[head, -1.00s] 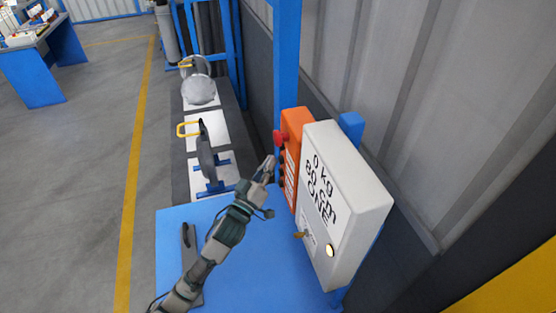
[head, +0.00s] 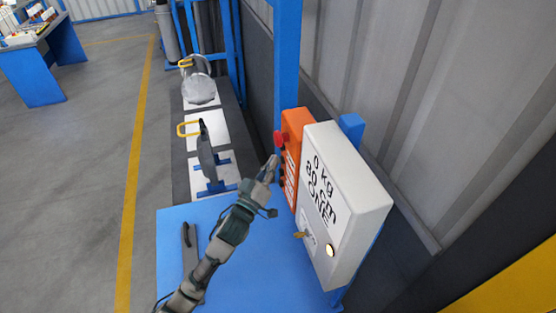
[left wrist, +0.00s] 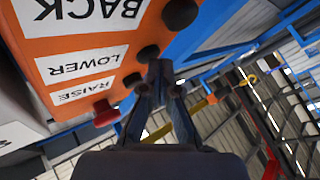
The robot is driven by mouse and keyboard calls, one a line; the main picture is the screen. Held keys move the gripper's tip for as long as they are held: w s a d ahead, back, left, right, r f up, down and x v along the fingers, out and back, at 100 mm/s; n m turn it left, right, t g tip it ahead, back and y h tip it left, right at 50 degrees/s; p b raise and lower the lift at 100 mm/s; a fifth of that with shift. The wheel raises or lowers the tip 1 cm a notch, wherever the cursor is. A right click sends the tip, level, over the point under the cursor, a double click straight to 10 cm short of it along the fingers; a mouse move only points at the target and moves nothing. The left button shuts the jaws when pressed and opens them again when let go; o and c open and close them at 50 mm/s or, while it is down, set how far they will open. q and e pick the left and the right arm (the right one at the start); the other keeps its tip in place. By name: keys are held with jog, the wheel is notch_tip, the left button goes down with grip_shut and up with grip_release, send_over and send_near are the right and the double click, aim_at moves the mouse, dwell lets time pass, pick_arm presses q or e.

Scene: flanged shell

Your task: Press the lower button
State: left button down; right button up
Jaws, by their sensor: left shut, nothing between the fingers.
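An orange control box (head: 291,118) is mounted on the blue post, with a red knob (head: 280,138) on its face. In the left wrist view its face (left wrist: 40,40) appears turned over, with labels BACK, LOWER (left wrist: 82,63) and RAISE (left wrist: 82,90) beside black buttons. The lower button (left wrist: 147,52) is at the end of the LOWER label. My left gripper (head: 271,161) is shut and empty, its tips close in front of the button column. In the left wrist view the fingertips (left wrist: 160,68) overlap the lower button's edge; I cannot tell whether they touch. My right gripper is out of view.
A white box (head: 345,190) with printed text, a key and a lit round lamp stands right beside the orange box. A blue platform (head: 270,260) lies below. A corrugated wall is behind; open floor (head: 70,200) is at left.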

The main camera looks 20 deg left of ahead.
pick_arm(q)
jog(key=shift+w+d, duration=0.25)
jog(key=shift+d, duration=0.25)
dwell(1.0)
jog(key=shift+a, duration=0.1)
jog(key=shift+s+a+f+p, duration=0.1)
jog(key=shift+s+a+p, duration=0.15)
jog(key=shift+p, duration=0.15)
jog(key=s+a, duration=0.3)
jog(key=a, duration=0.2)
jog(key=shift+s+a, duration=0.15)
jog(key=shift+s, duration=0.2)
dwell(0.3)
